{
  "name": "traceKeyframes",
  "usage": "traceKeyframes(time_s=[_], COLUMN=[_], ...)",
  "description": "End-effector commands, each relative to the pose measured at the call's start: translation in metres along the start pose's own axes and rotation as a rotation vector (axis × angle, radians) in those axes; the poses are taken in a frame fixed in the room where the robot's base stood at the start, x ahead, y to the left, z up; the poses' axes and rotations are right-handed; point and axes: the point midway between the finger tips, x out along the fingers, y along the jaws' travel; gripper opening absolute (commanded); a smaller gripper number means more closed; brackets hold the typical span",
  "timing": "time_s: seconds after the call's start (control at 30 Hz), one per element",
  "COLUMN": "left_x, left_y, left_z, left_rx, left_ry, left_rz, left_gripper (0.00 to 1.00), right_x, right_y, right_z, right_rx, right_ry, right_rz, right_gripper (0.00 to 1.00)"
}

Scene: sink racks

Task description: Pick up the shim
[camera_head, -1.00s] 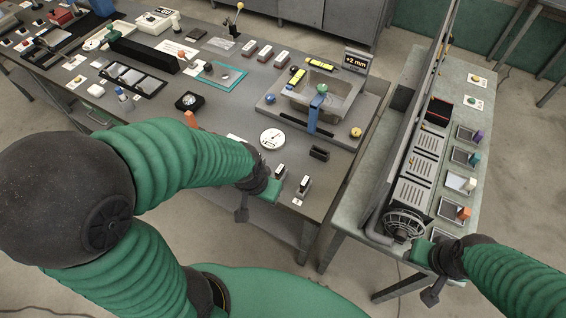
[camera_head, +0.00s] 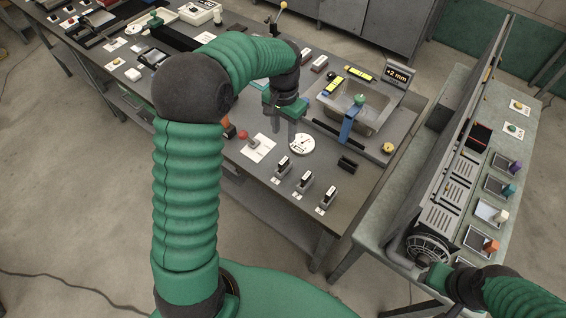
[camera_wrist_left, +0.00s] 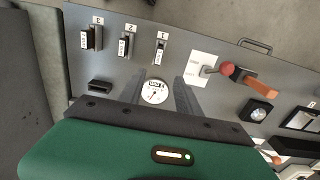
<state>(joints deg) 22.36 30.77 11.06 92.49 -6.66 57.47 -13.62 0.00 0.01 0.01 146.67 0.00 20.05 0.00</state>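Three small shim-like pieces with black-and-white labels stand in a row of holders near the front edge of the bench: one at left (camera_head: 283,165), one in the middle (camera_head: 304,181), one at right (camera_head: 327,195). In the left wrist view they show at the top, numbered 1 (camera_wrist_left: 161,52), 2 (camera_wrist_left: 126,46) and 3 (camera_wrist_left: 92,38). My left gripper (camera_head: 284,132) points down above the bench, behind the holders. In the wrist view its fingers (camera_wrist_left: 153,98) are apart, empty, with a round white dial (camera_wrist_left: 155,91) between them. My right gripper (camera_head: 436,277) is low at right; its fingers are unclear.
A display (camera_head: 398,75) reads "+2 mm" behind a sunken basin fixture (camera_head: 350,105) with a blue clamp (camera_head: 347,125). A red-knobbed lever (camera_head: 246,137) stands left of the dial. A black slotted block (camera_head: 347,163) lies right of it. A separate side bench (camera_head: 455,125) stands at right.

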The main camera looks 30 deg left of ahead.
Motion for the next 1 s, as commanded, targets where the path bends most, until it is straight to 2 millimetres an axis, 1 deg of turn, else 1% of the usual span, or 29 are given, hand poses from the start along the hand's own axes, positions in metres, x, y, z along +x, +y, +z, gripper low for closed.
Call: traceKeyframes(time_s=[0.03, 0.2, 0.33, 0.47, 0.57, 0.67, 0.73, 0.83, 1.0], left_x=[0.011, 0.056, 0.085, 0.100, 0.111, 0.130, 0.143, 0.151, 0.152], left_y=[0.002, 0.004, 0.005, 0.002, 0.001, -0.002, -0.002, -0.002, -0.001], left_z=[0.002, 0.001, 0.000, 0.000, 0.003, 0.005, 0.004, 0.003, 0.002], left_rx=[0.003, 0.003, 0.003, 0.002, 0.001, 0.001, 0.002, 0.001, 0.001], left_ry=[-0.006, -0.005, -0.003, -0.001, -0.003, -0.003, -0.001, 0.001, 0.002], left_rz=[0.002, 0.000, -0.001, 0.000, 0.001, 0.002, 0.001, -0.001, -0.002], left_gripper=[0.40, 0.40, 0.40, 0.40, 0.40, 0.40, 0.40, 0.40, 0.40], right_x=[-0.002, -0.006, -0.009, -0.010, -0.015, -0.023, -0.023, -0.024, -0.023], right_y=[0.000, 0.000, 0.000, 0.000, 0.000, 0.000, 0.000, 0.000, 0.000], right_z=[0.000, -0.001, -0.002, -0.002, -0.004, -0.005, -0.005, -0.006, -0.005], right_rx=[0.000, 0.000, 0.000, 0.000, 0.000, 0.000, 0.000, 0.000, 0.000], right_ry=[0.000, 0.000, 0.000, 0.000, 0.000, 0.000, 0.000, 0.000, 0.000], right_rz=[0.000, 0.000, 0.000, 0.000, 0.000, 0.000, 0.000, 0.000, 0.000], right_gripper=[0.39, 0.39, 0.39, 0.39, 0.39, 0.39, 0.39, 0.39, 0.39])
